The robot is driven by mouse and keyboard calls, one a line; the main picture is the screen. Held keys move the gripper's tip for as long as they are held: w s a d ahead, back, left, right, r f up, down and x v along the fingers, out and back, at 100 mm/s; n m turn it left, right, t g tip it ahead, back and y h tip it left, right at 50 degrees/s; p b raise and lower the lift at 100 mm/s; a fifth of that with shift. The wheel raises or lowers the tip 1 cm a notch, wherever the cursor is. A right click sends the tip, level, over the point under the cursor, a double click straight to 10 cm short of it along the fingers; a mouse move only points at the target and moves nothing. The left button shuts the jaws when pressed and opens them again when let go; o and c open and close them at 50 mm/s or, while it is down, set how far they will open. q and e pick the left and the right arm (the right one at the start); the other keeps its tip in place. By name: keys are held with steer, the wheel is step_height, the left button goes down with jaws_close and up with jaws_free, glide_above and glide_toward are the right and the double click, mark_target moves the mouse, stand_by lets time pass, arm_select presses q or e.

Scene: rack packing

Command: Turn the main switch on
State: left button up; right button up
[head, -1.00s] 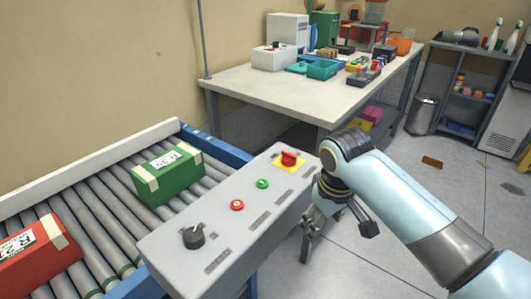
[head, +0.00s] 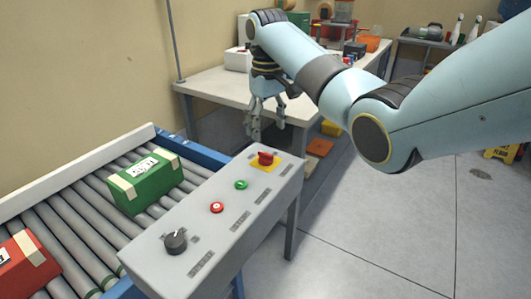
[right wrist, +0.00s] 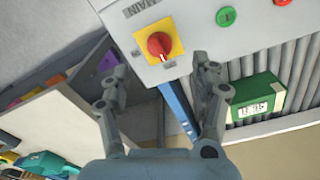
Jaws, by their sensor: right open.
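The main switch (head: 266,158) is a red rotary knob on a yellow square plate at the far end of the grey control panel (head: 160,235). My right gripper (head: 268,135) is open and empty, fingers down, above and beyond the switch. In the right wrist view its fingertips (right wrist: 157,72) lie apart, with the switch ahead between them, not touched. My left gripper is not in view.
The panel also carries a green button (head: 241,185), a red button (head: 217,207) and a black selector (head: 175,241). A roller conveyor (head: 98,197) with a green box (head: 148,183) and a red box (head: 22,266) runs alongside. A workbench (head: 215,90) stands behind.

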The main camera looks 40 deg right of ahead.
mark_target(266, 153)
steer(key=f, duration=0.6)
steer(key=w+f+b, duration=0.1)
steer(key=f, duration=0.2)
steer(key=shift+d+f, duration=0.1)
steer(key=shift+d, duration=0.05)
steer(key=shift+c, duration=0.3)
steer(key=c, duration=1.1)
